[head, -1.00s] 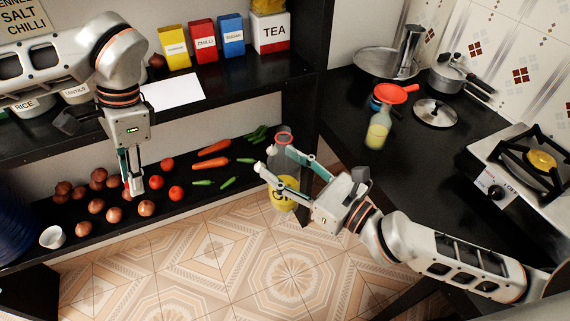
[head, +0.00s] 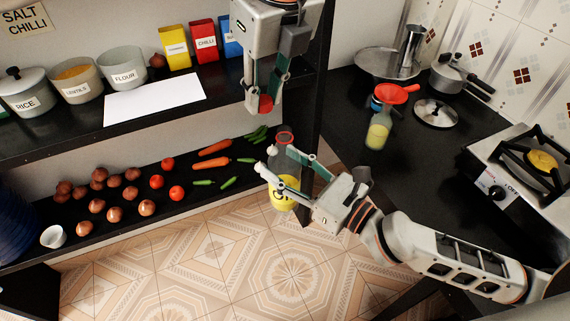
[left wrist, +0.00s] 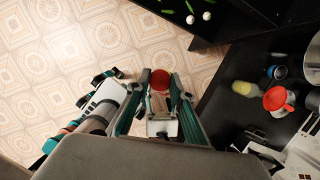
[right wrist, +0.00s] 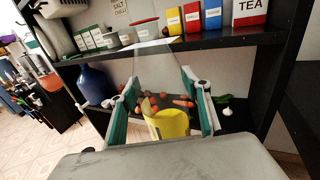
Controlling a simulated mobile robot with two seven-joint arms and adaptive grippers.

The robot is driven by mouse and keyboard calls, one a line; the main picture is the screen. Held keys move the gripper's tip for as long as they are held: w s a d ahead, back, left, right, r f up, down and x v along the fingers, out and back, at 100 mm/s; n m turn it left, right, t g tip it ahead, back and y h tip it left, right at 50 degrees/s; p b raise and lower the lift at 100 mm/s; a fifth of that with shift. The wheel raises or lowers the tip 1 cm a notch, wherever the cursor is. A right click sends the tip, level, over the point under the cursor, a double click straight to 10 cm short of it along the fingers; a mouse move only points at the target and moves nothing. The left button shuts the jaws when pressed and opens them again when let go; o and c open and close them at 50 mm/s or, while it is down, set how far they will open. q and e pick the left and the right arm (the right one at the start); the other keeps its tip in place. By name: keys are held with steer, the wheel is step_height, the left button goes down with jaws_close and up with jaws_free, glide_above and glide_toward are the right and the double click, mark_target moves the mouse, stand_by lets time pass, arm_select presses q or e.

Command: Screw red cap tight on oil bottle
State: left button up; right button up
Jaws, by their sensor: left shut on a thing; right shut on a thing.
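The oil bottle (head: 283,160) is clear with a yellow label (head: 284,194) and a red ring around its open mouth. My right gripper (head: 284,176) is shut around its body and holds it roughly upright above the floor. In the right wrist view the bottle's yellow label (right wrist: 169,125) shows between the fingers. The red cap (head: 263,104) is held at the fingertips of my left gripper (head: 264,98), which points down. The cap is apart from the bottle, above and slightly left of its mouth in the head view. It also shows in the left wrist view (left wrist: 160,80).
The upper shelf, with a white sheet (head: 154,98), pots and spice boxes, is close behind my left gripper. The lower shelf holds onions, tomatoes and carrots (head: 213,147). The black counter (head: 420,165) on the right bears a jar with a red funnel (head: 397,93) and a stove.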

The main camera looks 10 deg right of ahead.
mark_target(284, 129)
arm_select(q)
steer(key=d+m, duration=0.1)
steer(key=s+d+r, duration=0.1)
steer(key=d+m, duration=0.1)
steer(key=shift+s+d+r+m+h, duration=0.2)
steer(key=shift+d+r+m+h, duration=0.05)
steer(key=shift+m+h, duration=0.05)
steer(key=shift+f, duration=2)
steer(key=shift+f, duration=0.9)
steer(key=shift+f, duration=0.6)
